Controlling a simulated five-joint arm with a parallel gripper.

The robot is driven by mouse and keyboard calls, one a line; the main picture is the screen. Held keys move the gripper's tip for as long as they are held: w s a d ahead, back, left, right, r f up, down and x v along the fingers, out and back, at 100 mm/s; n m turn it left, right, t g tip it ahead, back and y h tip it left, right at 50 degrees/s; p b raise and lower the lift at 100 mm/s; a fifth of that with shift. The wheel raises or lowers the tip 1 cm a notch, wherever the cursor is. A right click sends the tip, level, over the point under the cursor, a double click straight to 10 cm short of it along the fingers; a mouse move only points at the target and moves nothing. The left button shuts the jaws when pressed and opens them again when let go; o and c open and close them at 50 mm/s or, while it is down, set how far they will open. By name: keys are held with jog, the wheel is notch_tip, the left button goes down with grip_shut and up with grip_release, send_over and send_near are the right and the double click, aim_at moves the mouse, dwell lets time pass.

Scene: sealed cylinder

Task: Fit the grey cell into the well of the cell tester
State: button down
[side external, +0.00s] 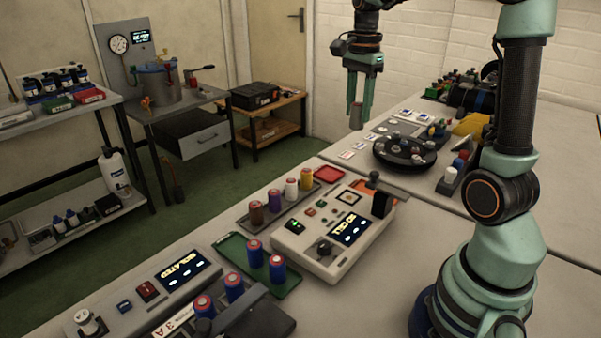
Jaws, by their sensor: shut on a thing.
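My gripper (359,108) hangs fingers-down at the upper middle of the side external view. It is shut on the grey cell (356,117), which sits upright between the fingertips, well above the bench. The cell tester (306,255) is a pale box on the bench, lower in the picture and slightly left of my gripper. It has a lit display (351,230), a dark knob, small buttons and a dark upright block at its right end. A framed square (349,197) is on its top; I cannot tell whether this is the well.
Brown, purple, white and orange cells (274,202) stand in a row behind the tester. A green tray (285,288) holds blue cells to its left. A red tray (329,174) lies behind it. A round black carousel (404,153) stands to the right.

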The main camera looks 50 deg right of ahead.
notch_tip(320, 180, down, 19)
jog(key=shift+f, duration=0.1)
dwell(0.4)
jog(key=shift+f, duration=0.2)
jog(key=shift+c, duration=2.3)
grip_release()
notch_tip(320, 180, up, 12)
jog(key=s+a+r+n+t, duration=0.2)
jog(key=s+a+r+n, duration=0.1)
jog(key=a+n, duration=0.5)
jog(key=s+a+r+n+t, duration=0.3)
jog(key=a+n, duration=0.6)
jog(key=n, duration=0.3)
jog(key=shift+s+a+r+t, duration=0.25)
jog(key=shift+a+r+t, duration=0.05)
jog(key=shift+r, duration=0.05)
